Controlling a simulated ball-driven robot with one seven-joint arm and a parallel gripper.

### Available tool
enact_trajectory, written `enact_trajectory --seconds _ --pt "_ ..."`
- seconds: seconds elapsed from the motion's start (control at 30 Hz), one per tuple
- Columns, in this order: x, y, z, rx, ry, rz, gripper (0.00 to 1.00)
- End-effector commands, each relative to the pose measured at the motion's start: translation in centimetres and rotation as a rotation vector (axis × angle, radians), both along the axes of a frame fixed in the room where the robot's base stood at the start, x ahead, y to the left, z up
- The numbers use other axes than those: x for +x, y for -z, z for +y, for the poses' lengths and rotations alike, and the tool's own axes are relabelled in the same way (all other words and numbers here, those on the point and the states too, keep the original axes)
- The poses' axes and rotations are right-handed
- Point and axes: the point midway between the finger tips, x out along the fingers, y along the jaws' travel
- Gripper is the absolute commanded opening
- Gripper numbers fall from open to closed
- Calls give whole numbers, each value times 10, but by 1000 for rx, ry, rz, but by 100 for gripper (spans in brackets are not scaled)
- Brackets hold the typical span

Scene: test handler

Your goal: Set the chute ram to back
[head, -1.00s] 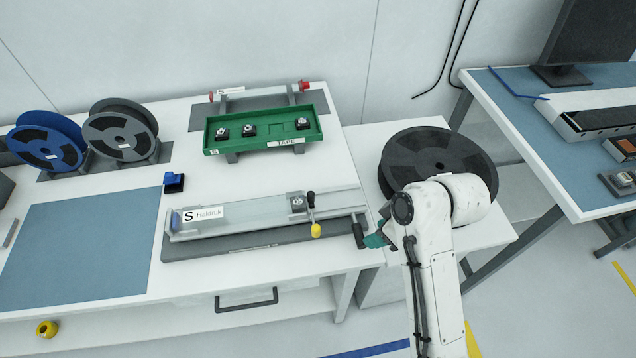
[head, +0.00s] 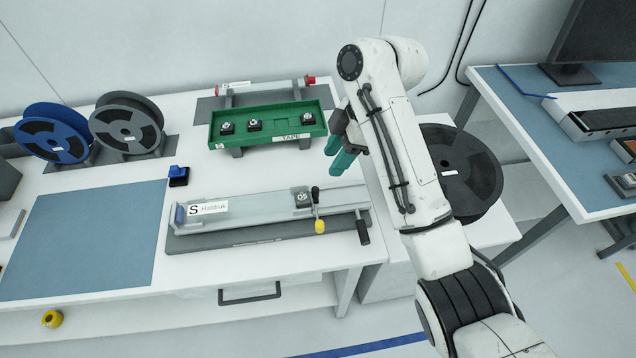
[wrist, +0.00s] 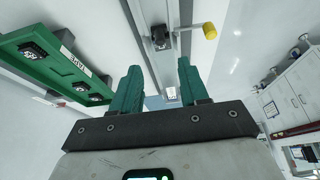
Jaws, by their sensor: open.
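The chute (head: 250,210), a pale rail labelled "Haldruk", lies along the front of the white bench. A small dark block (head: 302,198) sits in it near the right end, beside a lever with a yellow knob (head: 319,227). A black handle (head: 363,229) sticks out at the right end; I cannot tell for sure which part is the ram. My gripper (head: 336,155) is open and empty, with teal fingers, raised above and behind the chute's right end. In the wrist view, the chute runs beyond the fingers (wrist: 158,68), with the block (wrist: 160,38) and yellow knob (wrist: 210,31).
A green tray (head: 275,139) with several black parts stands behind the chute, left of my gripper. Blue and grey reels (head: 48,133) stand at the back left. A large black reel (head: 470,175) lies right of my arm. A blue mat (head: 80,240) is clear.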

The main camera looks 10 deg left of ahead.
Motion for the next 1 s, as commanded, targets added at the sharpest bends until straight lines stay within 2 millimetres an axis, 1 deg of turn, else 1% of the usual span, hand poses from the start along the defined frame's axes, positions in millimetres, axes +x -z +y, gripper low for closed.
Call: enact_trajectory --seconds 0.3,0.5,0.6,0.7,1.0 --pt "-7 50 20 -2 2 5 44" --pt "-10 78 30 -2 4 3 44" --pt "-11 87 33 -2 4 3 44" --pt "-11 91 35 -1 5 1 44" --pt "-11 93 36 -1 5 1 44"
